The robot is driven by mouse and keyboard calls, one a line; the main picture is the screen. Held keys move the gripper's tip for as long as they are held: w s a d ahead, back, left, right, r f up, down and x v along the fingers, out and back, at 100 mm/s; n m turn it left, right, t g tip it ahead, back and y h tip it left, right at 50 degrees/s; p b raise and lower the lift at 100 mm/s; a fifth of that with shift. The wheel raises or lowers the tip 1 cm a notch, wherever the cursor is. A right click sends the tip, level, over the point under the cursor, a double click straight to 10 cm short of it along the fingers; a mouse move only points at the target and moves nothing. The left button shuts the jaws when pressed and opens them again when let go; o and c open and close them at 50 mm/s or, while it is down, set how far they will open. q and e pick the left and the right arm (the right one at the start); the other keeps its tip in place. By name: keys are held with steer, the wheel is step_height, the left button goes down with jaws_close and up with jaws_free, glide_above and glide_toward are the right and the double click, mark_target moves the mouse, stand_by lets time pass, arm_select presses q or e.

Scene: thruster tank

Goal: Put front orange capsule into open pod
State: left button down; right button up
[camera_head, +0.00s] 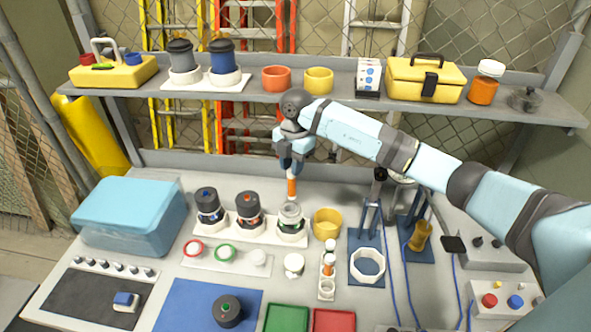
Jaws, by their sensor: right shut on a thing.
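My right gripper (291,172) points down and is shut on an orange capsule (291,188), whose lower tip looks pale. The capsule is roughly upright, just above or at the mouth of the open pod (290,216); I cannot tell whether its tip is inside the rim. The open pod is the right one of three pods on a white base. The pod with a blue mark (208,205) and the pod with a red mark (248,209) have dark lids. Another orange and white capsule (328,263) stands in a small white holder (326,289). My left gripper is not in view.
A yellow cup (327,223) stands just right of the open pod. Blue stands (367,267) and cables lie further right. Red, green and white rings (225,253) lie in front of the pods. A shelf (335,98) with toolboxes and jars runs behind my right arm.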

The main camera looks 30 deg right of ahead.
steer(key=shift+w+a, duration=0.15)
steer(key=shift+w, duration=0.05)
steer(key=shift+f, duration=0.25)
steer(key=shift+a+f+b, duration=0.1)
steer(key=shift+f+b, duration=0.55)
steer(key=shift+b, duration=0.05)
steer(key=shift+f+b, duration=0.55)
steer(key=shift+f, duration=0.6)
